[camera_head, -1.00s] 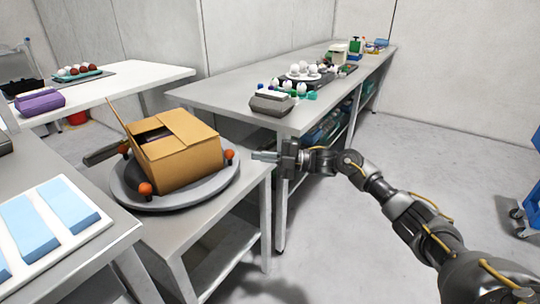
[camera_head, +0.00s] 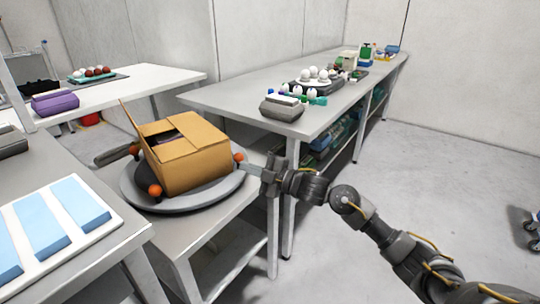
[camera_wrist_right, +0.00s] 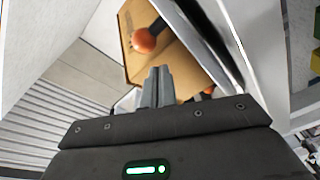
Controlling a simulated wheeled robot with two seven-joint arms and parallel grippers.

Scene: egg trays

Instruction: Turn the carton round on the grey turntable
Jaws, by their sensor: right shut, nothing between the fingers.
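The cardboard carton (camera_head: 190,160) stands on the round grey turntable (camera_head: 215,196), with one flap raised at its left side. Several orange knobs stand round the turntable's rim, one (camera_head: 238,157) at the right and one (camera_head: 155,190) at the front left. My right gripper (camera_head: 246,167) is shut and empty, its fingertips close to the right knob; I cannot tell whether they touch. In the right wrist view the shut fingers (camera_wrist_right: 158,75) point toward the carton (camera_wrist_right: 168,65) and an orange knob (camera_wrist_right: 145,41). My left gripper is not in view.
A white tray with blue blocks (camera_head: 50,245) lies on the table at the left. A long grey bench (camera_head: 235,97) with eggs and a grey carton (camera_head: 282,107) stands behind. A white table (camera_head: 130,88) is at the back left.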

